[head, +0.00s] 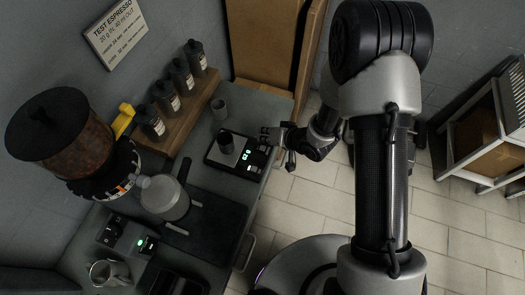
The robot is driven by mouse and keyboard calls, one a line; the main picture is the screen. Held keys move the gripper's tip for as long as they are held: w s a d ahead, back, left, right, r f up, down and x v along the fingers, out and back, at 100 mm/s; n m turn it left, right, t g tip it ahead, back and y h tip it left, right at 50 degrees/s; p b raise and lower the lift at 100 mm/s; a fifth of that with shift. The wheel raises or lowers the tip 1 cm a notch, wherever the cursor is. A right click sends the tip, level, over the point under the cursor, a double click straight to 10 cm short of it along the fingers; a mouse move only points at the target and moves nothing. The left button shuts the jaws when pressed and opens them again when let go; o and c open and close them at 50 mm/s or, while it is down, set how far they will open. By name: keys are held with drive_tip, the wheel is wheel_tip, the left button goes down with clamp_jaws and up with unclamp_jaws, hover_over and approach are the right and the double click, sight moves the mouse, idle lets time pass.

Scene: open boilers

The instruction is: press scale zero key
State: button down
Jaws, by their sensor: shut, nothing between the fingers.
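The fingers are shut and empty. I cannot tell whether a fingertip touches a key. The gripper hides part of that end, and the key labels are too small to read.
A grinder with a brown hopper (62,138) stands at the left. Several dark canisters (167,95) stand on a wooden shelf behind. A second device with a green light (128,238) and a metal jug (105,273) are lower left.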

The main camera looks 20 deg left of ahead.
sight(265, 147)
drive_tip(key=shift+f+b, duration=0.7)
drive_tip(key=shift+f, duration=0.8)
drive_tip(key=shift+f, duration=0.15)
drive_tip(key=shift+f, duration=0.25)
drive_tip(key=shift+f+b, duration=0.5)
drive_tip(key=shift+b, duration=0.1)
idle(0.6)
idle(0.3)
drive_tip(key=shift+r+p, duration=0.8)
drive_tip(key=shift+r, duration=0.1)
drive_tip(key=shift+r, duration=0.1)
drive_tip(key=shift+r+p, duration=2.1)
drive_tip(key=shift+r, duration=0.3)
